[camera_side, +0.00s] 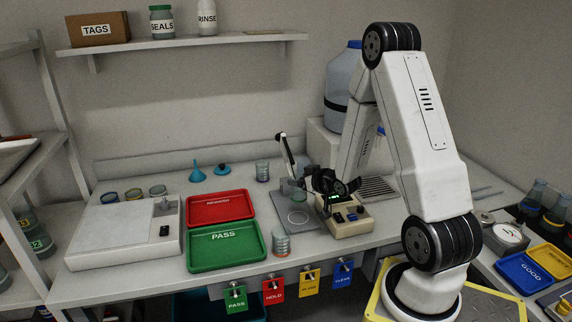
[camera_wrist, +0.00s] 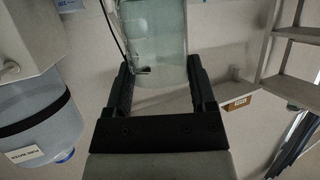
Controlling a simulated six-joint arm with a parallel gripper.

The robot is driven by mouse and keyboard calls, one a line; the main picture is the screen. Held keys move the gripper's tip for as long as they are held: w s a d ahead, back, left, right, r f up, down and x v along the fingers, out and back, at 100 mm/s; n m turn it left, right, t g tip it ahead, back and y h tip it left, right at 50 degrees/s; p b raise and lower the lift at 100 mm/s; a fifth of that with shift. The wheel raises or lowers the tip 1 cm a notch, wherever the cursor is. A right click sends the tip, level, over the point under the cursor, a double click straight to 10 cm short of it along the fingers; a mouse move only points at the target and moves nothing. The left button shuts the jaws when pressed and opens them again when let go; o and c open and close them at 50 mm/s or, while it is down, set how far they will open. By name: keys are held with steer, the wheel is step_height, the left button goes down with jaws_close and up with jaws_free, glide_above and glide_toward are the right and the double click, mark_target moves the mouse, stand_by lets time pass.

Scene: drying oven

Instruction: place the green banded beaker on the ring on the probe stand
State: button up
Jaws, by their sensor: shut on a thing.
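My gripper (camera_wrist: 160,85) is shut on a clear, greenish glass beaker (camera_wrist: 157,40), which fills the space between the fingers in the wrist view. In the side view the held beaker (camera_side: 298,192) is small and partly hidden by the dark gripper (camera_side: 318,182); its band colour is hard to make out. The probe stand (camera_side: 287,155) has a white and black arm over a grey plate. The white ring (camera_side: 298,217) is marked on that plate. The held beaker is above the plate, apart from the ring, close to the stand's arm.
A beige meter box (camera_side: 345,220) stands right of the ring. A banded beaker (camera_side: 281,244) stands in front, beside the green PASS tray (camera_side: 224,246). The red tray (camera_side: 220,207) lies behind it. Another beaker (camera_side: 262,170) stands behind.

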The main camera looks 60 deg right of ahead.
mark_target(304, 199)
steer(key=shift+f, duration=1.75)
steer(key=shift+f, duration=0.15)
steer(key=shift+f, duration=1.65)
steer(key=shift+f, duration=0.15)
steer(key=o, duration=1.3)
steer(key=shift+c, duration=0.2)
steer(key=shift+s+r, duration=0.15)
steer(key=shift+r, duration=0.05)
steer(key=shift+v, duration=3.65)
